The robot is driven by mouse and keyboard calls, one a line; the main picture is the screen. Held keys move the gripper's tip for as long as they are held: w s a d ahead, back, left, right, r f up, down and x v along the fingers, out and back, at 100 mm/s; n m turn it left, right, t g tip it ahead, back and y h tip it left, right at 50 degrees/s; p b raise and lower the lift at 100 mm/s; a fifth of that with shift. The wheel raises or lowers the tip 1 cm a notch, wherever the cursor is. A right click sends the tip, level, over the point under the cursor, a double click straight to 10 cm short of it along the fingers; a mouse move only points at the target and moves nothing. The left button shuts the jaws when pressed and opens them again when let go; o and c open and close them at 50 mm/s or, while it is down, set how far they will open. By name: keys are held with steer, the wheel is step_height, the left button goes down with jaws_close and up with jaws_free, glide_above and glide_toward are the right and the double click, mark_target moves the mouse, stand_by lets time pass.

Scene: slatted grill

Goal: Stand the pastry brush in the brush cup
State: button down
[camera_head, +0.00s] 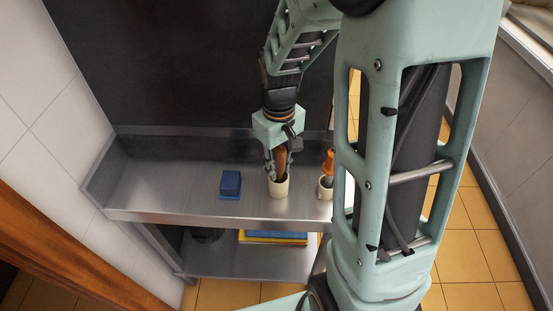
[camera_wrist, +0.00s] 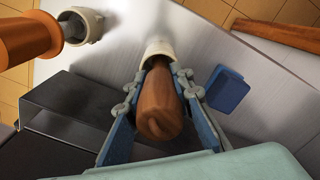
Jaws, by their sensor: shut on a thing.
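The pastry brush shows as a brown wooden handle (camera_wrist: 160,102); it also shows in the head view (camera_head: 281,158). My gripper (camera_wrist: 161,82) is shut on this handle, one finger on each side; in the head view it points down above the counter (camera_head: 277,163). The lower end of the brush is in the mouth of a cream cup (camera_wrist: 158,47), the one below my gripper in the head view (camera_head: 279,188). The bristles are hidden, so I cannot tell how deep they sit. The handle looks close to upright.
A second cream cup (camera_head: 325,188) with an orange-handled tool (camera_head: 328,164) stands to the right, partly behind my arm. A blue block (camera_head: 231,184) lies left of the brush's cup. The steel counter (camera_head: 160,190) is clear at its left end.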

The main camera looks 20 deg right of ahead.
steer(key=shift+f, duration=0.2)
steer(key=c, duration=1.7)
jaws_free()
steer(key=shift+r, duration=0.1)
step_height(320, 180, up, 12)
steer(key=shift+r, duration=0.15)
steer(key=shift+s, duration=0.15)
